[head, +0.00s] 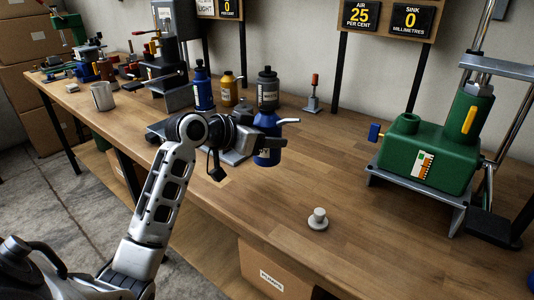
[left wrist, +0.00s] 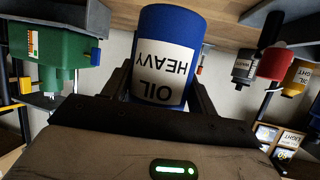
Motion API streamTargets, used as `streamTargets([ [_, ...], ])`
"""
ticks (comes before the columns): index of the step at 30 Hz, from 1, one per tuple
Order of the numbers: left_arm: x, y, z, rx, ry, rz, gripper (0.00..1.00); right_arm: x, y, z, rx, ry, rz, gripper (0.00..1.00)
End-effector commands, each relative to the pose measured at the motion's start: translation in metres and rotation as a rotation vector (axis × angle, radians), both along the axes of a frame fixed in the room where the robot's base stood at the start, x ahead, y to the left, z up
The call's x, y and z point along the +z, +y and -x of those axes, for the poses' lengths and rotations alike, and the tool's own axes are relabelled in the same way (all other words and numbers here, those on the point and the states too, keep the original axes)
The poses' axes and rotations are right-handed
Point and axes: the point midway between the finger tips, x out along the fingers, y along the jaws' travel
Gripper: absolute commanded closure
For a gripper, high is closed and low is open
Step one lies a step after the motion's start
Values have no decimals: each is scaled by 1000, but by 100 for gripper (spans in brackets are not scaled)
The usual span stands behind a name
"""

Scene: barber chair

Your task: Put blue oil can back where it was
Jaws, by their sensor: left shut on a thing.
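The blue oil can (head: 267,124) has a pale spout pointing right and stands upright over the middle of the bench. My left gripper (head: 262,143) is shut around its body. In the left wrist view the blue can (left wrist: 168,25) fills the space between the fingers, and its white label reads OIL HEAVY, upside down in the picture. I cannot tell whether its base touches the bench. My right gripper is not in view.
A blue bottle (head: 203,92), a yellow can (head: 229,90) and a dark grey bottle (head: 268,88) stand behind. A green machine (head: 428,155) stands right. A small grey knob on a disc (head: 318,219) sits near the front edge. The wooden bench (head: 330,160) is clear between.

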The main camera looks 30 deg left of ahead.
Motion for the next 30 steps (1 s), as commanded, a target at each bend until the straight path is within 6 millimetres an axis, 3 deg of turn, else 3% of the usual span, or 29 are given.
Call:
streamTargets([
  [5, -20, 9, -17, 1, -7, 3, 83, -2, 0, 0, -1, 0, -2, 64],
  [10, -30, 12, -25, 2, -7, 2, 83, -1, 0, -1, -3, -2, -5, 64],
  [16, -57, 12, -25, 2, -4, 4, 83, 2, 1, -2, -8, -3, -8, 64],
  [28, -64, 13, -25, 1, -7, -1, 83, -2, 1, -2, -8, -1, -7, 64],
  [29, -66, 13, -24, 1, -3, -1, 39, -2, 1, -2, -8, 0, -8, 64],
  [30, -65, 13, -24, 1, -3, -1, 28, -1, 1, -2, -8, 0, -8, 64],
])
